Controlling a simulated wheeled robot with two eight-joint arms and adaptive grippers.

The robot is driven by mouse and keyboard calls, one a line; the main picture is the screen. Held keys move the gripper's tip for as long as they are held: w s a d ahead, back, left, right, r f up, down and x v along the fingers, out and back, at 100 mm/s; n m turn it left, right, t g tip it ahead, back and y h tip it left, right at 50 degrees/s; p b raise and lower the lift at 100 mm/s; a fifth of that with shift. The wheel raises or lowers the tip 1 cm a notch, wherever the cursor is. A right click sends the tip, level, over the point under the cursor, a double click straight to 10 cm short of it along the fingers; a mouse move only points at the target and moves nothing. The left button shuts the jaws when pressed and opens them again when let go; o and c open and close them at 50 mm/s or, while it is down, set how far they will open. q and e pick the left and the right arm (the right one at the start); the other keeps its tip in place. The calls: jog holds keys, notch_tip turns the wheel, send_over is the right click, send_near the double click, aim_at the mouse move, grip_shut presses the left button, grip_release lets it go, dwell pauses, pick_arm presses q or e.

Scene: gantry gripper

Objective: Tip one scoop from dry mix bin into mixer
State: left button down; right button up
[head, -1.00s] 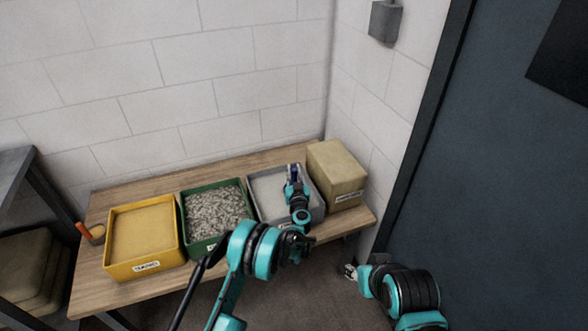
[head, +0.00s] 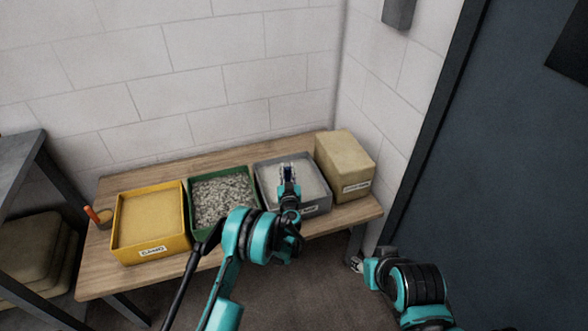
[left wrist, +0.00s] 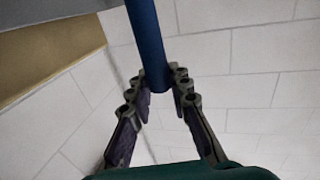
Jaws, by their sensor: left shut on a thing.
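My left gripper (head: 287,172) is over the grey bin (head: 326,205) of pale powder in the head view. It is shut on a blue handle (left wrist: 146,40), which runs up out of the left wrist view. The far end of the handle is not visible, so I cannot tell what it carries. The grey bin's label is too small to read and partly covered by my arm. My right gripper (head: 356,264) is low in front of the table's right end; its fingers are too small to judge. No mixer is in view.
A green bin (head: 192,226) of grey gravel and a yellow bin (head: 151,249) of sandy material stand to the left on the wooden table (head: 105,272). An orange-handled tool (head: 95,214) lies at the left end. A tan block (head: 344,165) stands right, near the wall corner.

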pick_arm(q)
jog(key=shift+s+a, duration=0.15)
jog(key=shift+a, duration=0.35)
jog(key=d+r+p, duration=0.1)
jog(key=r+p, duration=0.2)
jog(key=r, duration=0.4)
jog(key=w+d+r+p, duration=0.1)
jog(key=d+r+p, duration=0.1)
jog(key=r, duration=0.6)
jog(key=shift+d+r+p, duration=0.15)
jog(key=shift+r+p, duration=0.15)
jog(key=shift+p, duration=0.35)
